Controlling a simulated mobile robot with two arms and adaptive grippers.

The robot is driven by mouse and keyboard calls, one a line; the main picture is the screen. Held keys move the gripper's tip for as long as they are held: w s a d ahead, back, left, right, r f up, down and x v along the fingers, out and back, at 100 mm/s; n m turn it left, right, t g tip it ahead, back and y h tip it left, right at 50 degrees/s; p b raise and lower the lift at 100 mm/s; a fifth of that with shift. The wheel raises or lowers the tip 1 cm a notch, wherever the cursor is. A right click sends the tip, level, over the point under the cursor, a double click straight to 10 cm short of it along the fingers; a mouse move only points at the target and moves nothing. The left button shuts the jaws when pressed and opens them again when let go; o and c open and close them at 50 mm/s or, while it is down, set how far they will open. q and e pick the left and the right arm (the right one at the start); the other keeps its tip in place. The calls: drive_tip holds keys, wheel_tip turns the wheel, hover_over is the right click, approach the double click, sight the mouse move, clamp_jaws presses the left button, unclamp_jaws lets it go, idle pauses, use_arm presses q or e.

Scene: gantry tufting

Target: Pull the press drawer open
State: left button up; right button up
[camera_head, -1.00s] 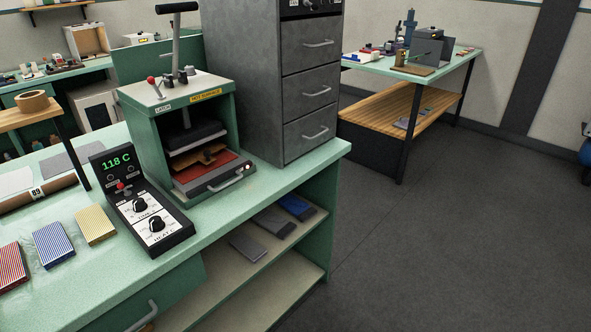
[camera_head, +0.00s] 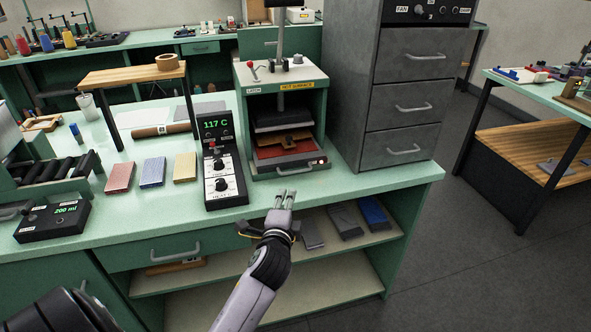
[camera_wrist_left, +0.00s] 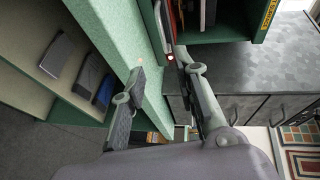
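The press (camera_head: 323,110) is a green open-fronted box with a long upright lever, standing on the green bench. Its drawer (camera_head: 271,172) is the low grey front at the base, with a pale bar handle (camera_head: 302,165) and a small lit lamp at the right; it looks shut. My left gripper (camera_head: 285,194) is just in front of and below the drawer, at the bench's front edge. In the left wrist view its fingers (camera_wrist_left: 160,61) are apart and empty, and the handle (camera_wrist_left: 160,27) shows just beyond the tips. My right gripper is not in view.
A control box (camera_head: 222,165) reading 117 C stands left of the press. A grey cabinet (camera_head: 415,60) stands close on its right.

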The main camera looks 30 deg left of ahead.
sight(296, 172)
use_arm(q)
drive_tip(key=x, duration=1.7)
drive_tip(key=shift+w+r, duration=0.15)
drive_tip(key=shift+w, duration=0.05)
drive_tip(key=shift+c, duration=0.2)
drive_tip(key=shift+s, duration=0.1)
clamp_jaws()
